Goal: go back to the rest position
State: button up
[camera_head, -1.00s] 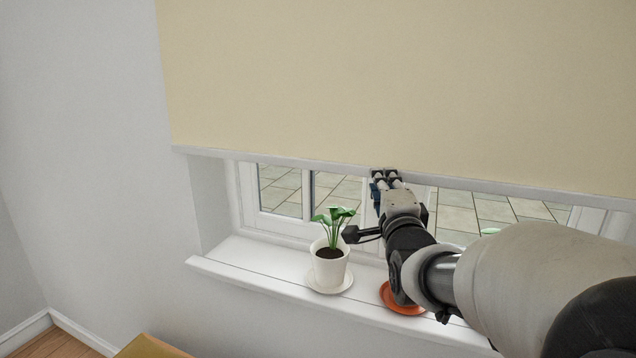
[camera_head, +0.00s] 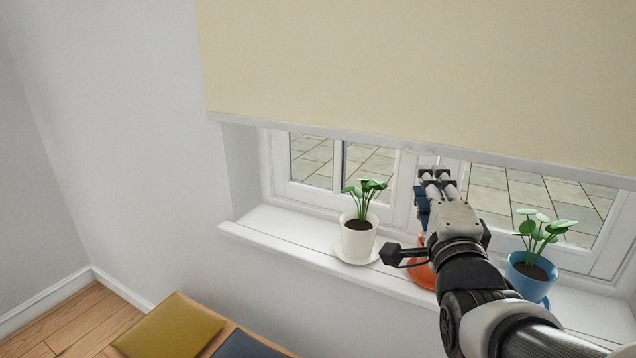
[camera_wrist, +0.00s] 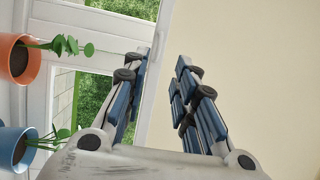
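My gripper (camera_head: 436,174) is in front of the window, just below the bottom bar of the beige roller blind (camera_head: 420,75). In the wrist view my gripper (camera_wrist: 162,58) has its two blue-padded fingers apart with nothing between them. The blind (camera_wrist: 250,60) fills the right side of that view behind the fingers. Whether the fingers touch the blind's bar cannot be told. My arm reaches in from the lower right and hides part of the window and sill.
On the white sill (camera_head: 300,243) stand a plant in a white pot (camera_head: 357,240), left of my gripper, and one in a blue pot (camera_head: 530,275), right of my arm. An orange pot (camera_wrist: 18,65) shows in the wrist view. A bench with cushions (camera_head: 165,330) is at lower left.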

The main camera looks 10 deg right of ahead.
jog(key=shift+s+a+f, duration=0.15)
jog(key=shift+s, duration=0.5)
jog(key=s+a+f+n+g+y, duration=0.1)
jog(key=s+a+f+n+g, duration=0.2)
jog(key=s+f+n, duration=0.3)
jog(key=s+a+f+n+g+y, duration=0.1)
jog(key=s+a+f+n+g, duration=0.2)
jog(key=s+f+n+g, duration=0.3)
jog(key=s+a+f+n+g+y, duration=0.1)
jog(key=s+a+f+n+g, duration=0.3)
jog(key=s, duration=0.7)
notch_tip(320, 180, down, 3)
jog(key=n+g, duration=0.1)
jog(key=n, duration=0.2)
jog(key=shift+s+r+n+y, duration=0.15)
jog(key=shift+n+y, duration=0.25)
